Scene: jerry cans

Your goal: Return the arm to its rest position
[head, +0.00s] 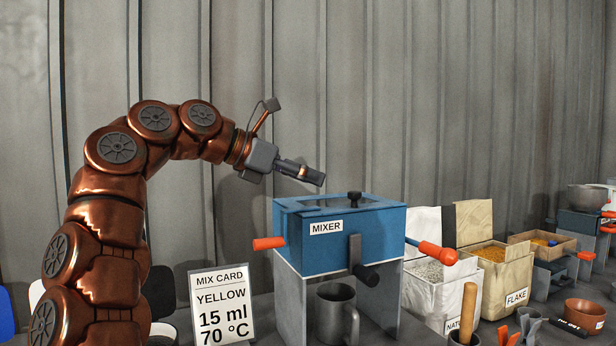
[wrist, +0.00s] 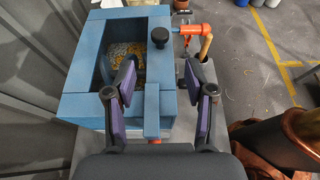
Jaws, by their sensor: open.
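My arm is raised and bent over to the right in the head view. The mixer also shows there below the fingers (wrist: 73,107). Grey and yellow bits (wrist: 128,62) show inside its top window. I cannot tell if a clear lid covers them. A black knob (head: 354,196) stands on top.
A mix card (head: 221,305) reading yellow, 15 ml, 70 °C stands left of the mixer. A grey mug (head: 337,314) stands under it. An orange handle (head: 270,243) juts out left. Labelled bags, including flake (head: 509,285), stand right. A corrugated wall is behind; air above the mixer is free.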

